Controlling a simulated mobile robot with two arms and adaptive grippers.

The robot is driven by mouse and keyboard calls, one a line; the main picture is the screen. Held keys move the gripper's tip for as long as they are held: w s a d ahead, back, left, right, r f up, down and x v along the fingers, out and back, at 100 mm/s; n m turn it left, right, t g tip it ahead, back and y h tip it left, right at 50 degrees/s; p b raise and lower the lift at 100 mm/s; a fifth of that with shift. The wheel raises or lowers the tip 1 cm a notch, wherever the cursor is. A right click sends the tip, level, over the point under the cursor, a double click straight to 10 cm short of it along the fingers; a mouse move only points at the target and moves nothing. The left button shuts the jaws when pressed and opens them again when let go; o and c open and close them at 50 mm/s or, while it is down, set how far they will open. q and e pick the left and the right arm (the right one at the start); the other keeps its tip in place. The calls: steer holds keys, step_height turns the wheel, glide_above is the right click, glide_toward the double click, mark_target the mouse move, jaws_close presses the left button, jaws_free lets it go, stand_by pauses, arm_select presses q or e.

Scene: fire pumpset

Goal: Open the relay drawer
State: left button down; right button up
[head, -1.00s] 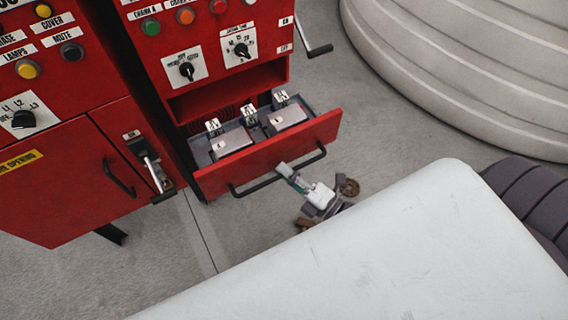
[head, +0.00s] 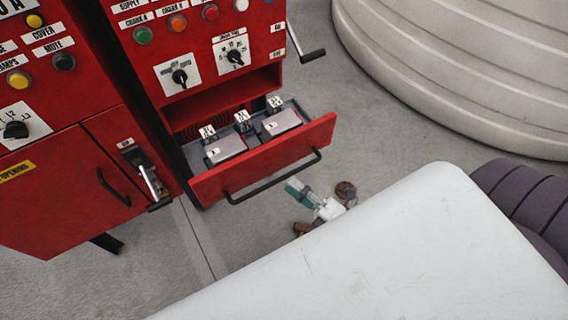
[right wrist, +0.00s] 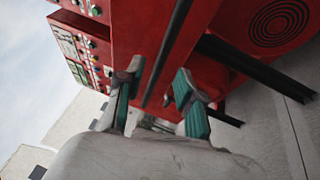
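The red relay drawer (head: 262,160) is pulled out of the right-hand red cabinet, and its inside shows. Relays with white tags (head: 282,122) stand in it. Its black bar handle (head: 274,178) runs along the front. My left gripper is not in view.
The left red cabinet (head: 60,200) has a black door handle and a latch lever (head: 148,180). A crank handle (head: 306,50) sticks out at the right cabinet's side. A large pale ribbed tank (head: 450,70) stands at the right. Grey floor (head: 375,130) is clear between.

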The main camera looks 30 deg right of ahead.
steer(key=v, duration=0.7)
steer(key=shift+s+d, duration=0.15)
steer(key=shift+s, duration=0.2)
steer(key=shift+f, duration=0.15)
steer(key=s+d+f+m+g+h, duration=0.15)
steer(key=f+m+g+h, duration=0.35)
steer(key=f, duration=0.8)
steer(key=s+d+f+m+g+h, duration=0.1)
steer(key=s+f+m+g+h, duration=0.15)
steer(key=f+m, duration=0.8)
steer(key=s+a+f+m+g, duration=0.2)
steer(key=s+f+m+g, duration=0.4)
steer(key=s+f, duration=1)
steer(key=s+g+h, duration=0.1)
steer(key=g, duration=0.2)
steer(key=shift+a+f+g, duration=0.35)
steer(key=shift+a+f, duration=0.05)
stand_by(2.2)
